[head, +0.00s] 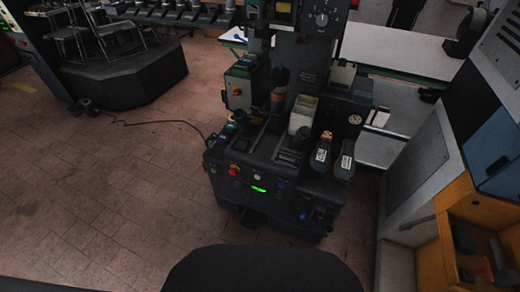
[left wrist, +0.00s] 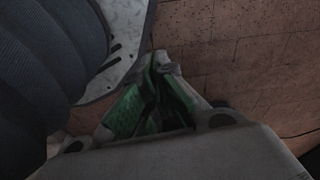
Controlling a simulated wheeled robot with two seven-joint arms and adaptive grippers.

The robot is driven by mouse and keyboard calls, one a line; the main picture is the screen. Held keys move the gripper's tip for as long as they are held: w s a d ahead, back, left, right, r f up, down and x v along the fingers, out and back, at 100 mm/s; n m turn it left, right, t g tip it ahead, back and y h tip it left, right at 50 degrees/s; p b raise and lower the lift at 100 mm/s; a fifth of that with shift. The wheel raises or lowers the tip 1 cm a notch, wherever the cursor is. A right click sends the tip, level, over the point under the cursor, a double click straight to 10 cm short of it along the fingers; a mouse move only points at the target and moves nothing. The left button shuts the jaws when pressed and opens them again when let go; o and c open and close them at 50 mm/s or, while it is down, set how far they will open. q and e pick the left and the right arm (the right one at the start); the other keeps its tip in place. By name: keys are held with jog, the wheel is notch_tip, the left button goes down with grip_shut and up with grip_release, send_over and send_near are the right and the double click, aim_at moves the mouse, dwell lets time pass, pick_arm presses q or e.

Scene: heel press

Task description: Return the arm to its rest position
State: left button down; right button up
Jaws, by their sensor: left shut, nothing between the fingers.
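My left gripper (left wrist: 165,72) shows in the left wrist view, with green pads on the inner faces of its fingers. Its fingertips are together and nothing is between them. It points down over bare brown floor, beside a dark ribbed part and a grey plate of my own body. Neither gripper shows in the head view.
Tiled floor (head: 110,200) is clear to the left of the press, apart from a cable (head: 150,123). A white table (head: 395,50) stands behind right. A grey cabinet (head: 415,160) and an orange shelf (head: 450,235) close off the right. A dark platform (head: 125,75) is at back left.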

pick_arm(q)
jog(key=s+a+r+p, duration=0.1)
jog(key=s+a+p, duration=0.1)
jog(key=s+p, duration=0.4)
jog(key=s+a+r+p, duration=0.2)
jog(key=s+p, duration=0.4)
jog(key=s, duration=0.1)
jog(key=shift+s+a+r+g, duration=0.15)
jog(key=shift+s+a+g, duration=0.05)
jog(key=shift+s+g, duration=0.1)
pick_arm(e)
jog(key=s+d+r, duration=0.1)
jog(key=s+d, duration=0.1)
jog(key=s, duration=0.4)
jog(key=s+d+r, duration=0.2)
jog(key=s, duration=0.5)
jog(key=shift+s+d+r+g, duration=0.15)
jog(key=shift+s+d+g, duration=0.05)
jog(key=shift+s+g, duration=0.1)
pick_arm(q)
jog(key=c, duration=2.2)
grip_release()
